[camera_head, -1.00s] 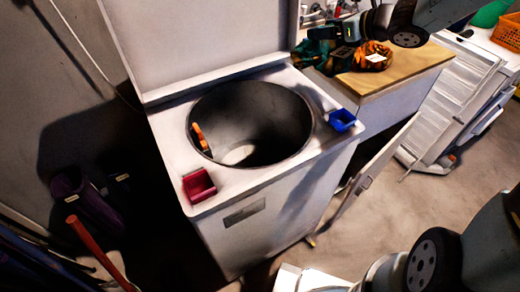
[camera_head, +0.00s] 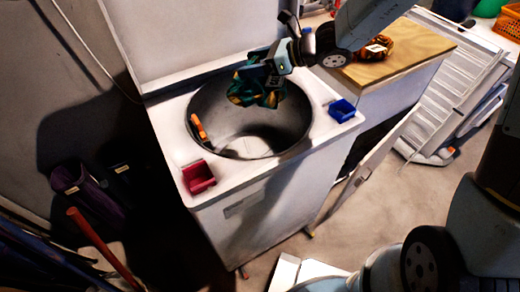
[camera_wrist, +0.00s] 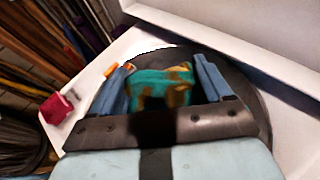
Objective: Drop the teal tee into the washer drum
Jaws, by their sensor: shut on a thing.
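The teal tee (camera_head: 243,92), a teal cloth with orange-brown patches, hangs from my gripper (camera_head: 268,78) over the back part of the washer drum opening. In the wrist view the tee (camera_wrist: 160,88) sits between the two blue fingers of my gripper (camera_wrist: 165,80), which is shut on it. The washer drum (camera_head: 240,135) is a dark round opening in the white washer top (camera_head: 320,98), with the lid (camera_head: 200,35) raised behind it. An orange item (camera_head: 198,127) is at the drum's left inner wall. My gripper hides part of the drum's back rim.
A red tray (camera_head: 198,177) sits on the washer's front left corner and a blue tray (camera_head: 342,110) on its right. A wooden-topped counter (camera_head: 400,62) with an orange-brown cloth (camera_head: 376,48) stands to the right. A raised lid bounds the back.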

